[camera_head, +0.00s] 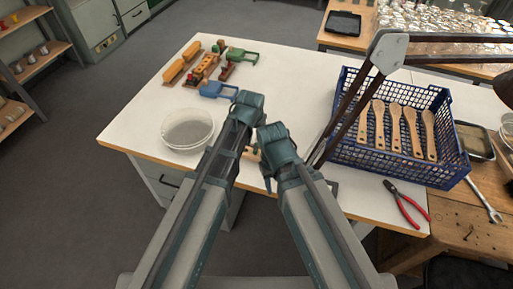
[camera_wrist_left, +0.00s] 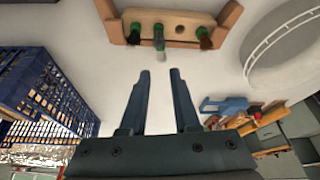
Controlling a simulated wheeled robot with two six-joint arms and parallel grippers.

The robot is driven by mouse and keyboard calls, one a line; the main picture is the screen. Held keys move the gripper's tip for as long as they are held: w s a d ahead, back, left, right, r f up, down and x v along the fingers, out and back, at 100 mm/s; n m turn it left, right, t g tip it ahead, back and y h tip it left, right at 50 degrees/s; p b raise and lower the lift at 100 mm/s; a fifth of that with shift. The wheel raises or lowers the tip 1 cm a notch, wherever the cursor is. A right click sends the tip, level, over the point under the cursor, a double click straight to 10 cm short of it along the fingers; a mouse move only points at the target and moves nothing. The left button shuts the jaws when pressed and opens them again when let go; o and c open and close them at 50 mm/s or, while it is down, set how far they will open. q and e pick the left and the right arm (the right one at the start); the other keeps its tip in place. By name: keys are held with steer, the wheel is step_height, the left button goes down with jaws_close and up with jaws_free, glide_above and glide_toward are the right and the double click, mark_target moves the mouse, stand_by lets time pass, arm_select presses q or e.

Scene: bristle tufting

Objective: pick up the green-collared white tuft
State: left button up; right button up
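In the left wrist view a wooden block (camera_wrist_left: 172,16) with a row of holes is at the top, holding green-collared tufts. The white tuft (camera_wrist_left: 160,52) is in the middle, its bristles pointing toward my gripper. In the head view my arms mostly hide the block. The fingers of my right gripper (camera_head: 268,178) are too obscured to read.
A white bowl (camera_head: 188,129) stands at left on the white table (camera_head: 150,112). A blue basket (camera_head: 390,162) with wooden brush handles is at right, red pliers (camera_head: 408,204) in front of it. Blue clamps (camera_head: 217,90) and wooden blocks are at the back.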

arm_select(q)
steer(key=b+x, duration=0.4)
steer(key=x, duration=0.2)
steer(key=b+x, duration=0.2)
steer(key=s+b+x, duration=0.1)
steer(key=b+x, duration=0.2)
steer(key=shift+a+f+b, duration=0.2)
steer(key=shift+f+b, duration=0.1)
steer(key=shift+f, duration=0.05)
steer(key=shift+r, duration=0.1)
jaws_close()
